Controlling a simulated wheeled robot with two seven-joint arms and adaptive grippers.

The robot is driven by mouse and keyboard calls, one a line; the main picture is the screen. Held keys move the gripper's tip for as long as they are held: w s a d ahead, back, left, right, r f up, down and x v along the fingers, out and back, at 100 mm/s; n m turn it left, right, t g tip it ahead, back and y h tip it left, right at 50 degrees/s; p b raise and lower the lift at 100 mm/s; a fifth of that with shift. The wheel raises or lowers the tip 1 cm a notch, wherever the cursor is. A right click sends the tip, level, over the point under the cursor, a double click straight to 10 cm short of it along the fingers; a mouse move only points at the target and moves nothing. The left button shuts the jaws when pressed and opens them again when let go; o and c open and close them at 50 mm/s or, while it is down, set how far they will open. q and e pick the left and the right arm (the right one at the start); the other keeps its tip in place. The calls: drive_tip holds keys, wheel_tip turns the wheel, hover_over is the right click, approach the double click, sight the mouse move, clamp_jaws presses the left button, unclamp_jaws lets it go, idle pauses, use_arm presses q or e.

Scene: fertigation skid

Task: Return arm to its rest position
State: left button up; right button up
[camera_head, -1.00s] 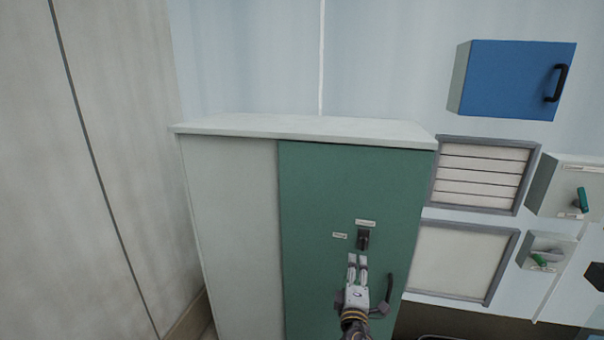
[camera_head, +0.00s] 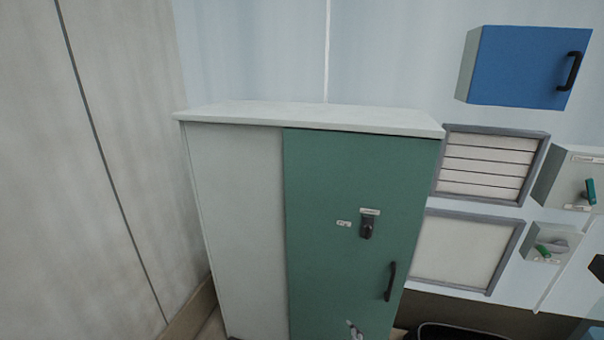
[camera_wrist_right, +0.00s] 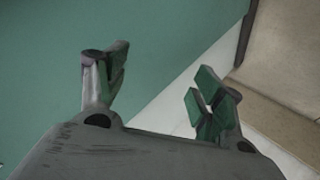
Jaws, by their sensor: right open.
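My right gripper shows only as a small tip (camera_head: 354,328) at the bottom edge of the head view, in front of the lower part of the green cabinet door (camera_head: 340,190). In the right wrist view the right gripper (camera_wrist_right: 155,85) is open, its two fingers apart with nothing between them. Green door surface (camera_wrist_right: 50,60) lies behind the fingers there. The rest of the right arm is hidden below the head view. My left gripper is in no view.
The cabinet's door has a black latch (camera_head: 367,228) and a dark handle (camera_head: 390,282). A blue wall box (camera_head: 528,68), framed panels (camera_head: 465,252) and small switch boxes (camera_head: 553,243) are on the right. A dark bin-like rim (camera_head: 455,333) is at the bottom. A plain wall is on the left.

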drive_tip(key=s+d+f+m+g, duration=0.3)
drive_tip(key=s+d+f, duration=0.2)
drive_tip(key=s+f, duration=0.7)
drive_tip(key=s+d+f+m+g, duration=0.2)
drive_tip(key=s+d+f+g, duration=0.15)
drive_tip(key=s+f, duration=0.85)
drive_tip(key=s+d+f+m+g, duration=0.1)
drive_tip(key=s+f, duration=0.3)
drive_tip(key=s, duration=0.5)
drive_tip(key=s+d+f+g+h, duration=0.1)
drive_tip(key=s+f, duration=0.3)
drive_tip(key=s, duration=0.6)
drive_tip(key=s+d+f+m+g+b, duration=0.1)
drive_tip(key=s+f, duration=0.3)
drive_tip(key=s, duration=0.5)
drive_tip(key=shift+s+m+g, duration=0.15)
drive_tip(key=shift+m+g, duration=0.15)
drive_tip(key=shift+g, duration=0.25)
drive_tip(key=shift+d+f, duration=0.1)
